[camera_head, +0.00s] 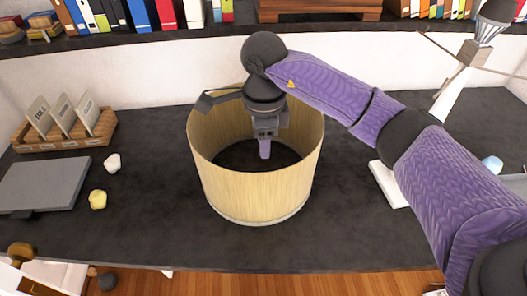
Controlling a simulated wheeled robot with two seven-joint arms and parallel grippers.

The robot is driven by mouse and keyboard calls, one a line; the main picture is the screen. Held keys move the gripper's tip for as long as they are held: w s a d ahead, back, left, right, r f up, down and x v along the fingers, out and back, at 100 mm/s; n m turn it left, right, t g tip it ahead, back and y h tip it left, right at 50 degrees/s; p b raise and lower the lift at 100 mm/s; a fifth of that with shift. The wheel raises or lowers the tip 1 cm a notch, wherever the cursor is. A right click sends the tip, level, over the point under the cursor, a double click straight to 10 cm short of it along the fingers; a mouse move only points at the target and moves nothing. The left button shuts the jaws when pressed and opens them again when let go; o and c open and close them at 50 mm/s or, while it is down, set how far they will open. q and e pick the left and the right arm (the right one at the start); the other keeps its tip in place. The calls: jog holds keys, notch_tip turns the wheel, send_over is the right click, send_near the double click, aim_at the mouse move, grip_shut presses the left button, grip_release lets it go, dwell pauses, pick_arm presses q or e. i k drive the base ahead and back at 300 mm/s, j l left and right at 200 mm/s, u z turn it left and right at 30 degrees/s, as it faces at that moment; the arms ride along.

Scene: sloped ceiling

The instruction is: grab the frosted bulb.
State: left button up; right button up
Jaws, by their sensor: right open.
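I cannot tell for certain which thing is the frosted bulb. A small white rounded object (112,163) lies on the dark tabletop at the left, with a yellow one (97,199) just in front of it. A pale blue rounded object (492,165) shows at the far right. My right gripper (265,148) points down inside the mouth of a round wooden bin (245,192), well apart from these objects. It is open, and I see nothing between its fingers. The bin's near wall hides part of its inside. My left gripper is not in view.
A wooden rack with cards (65,140) and a flat grey device (42,185) stand at the left. A white lamp-like stand (460,70) is at the right, behind my right arm. A shelf of books (150,15) runs along the back. The front tabletop is clear.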

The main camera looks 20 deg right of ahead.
aim_at(494, 16)
jog(key=z, duration=2)
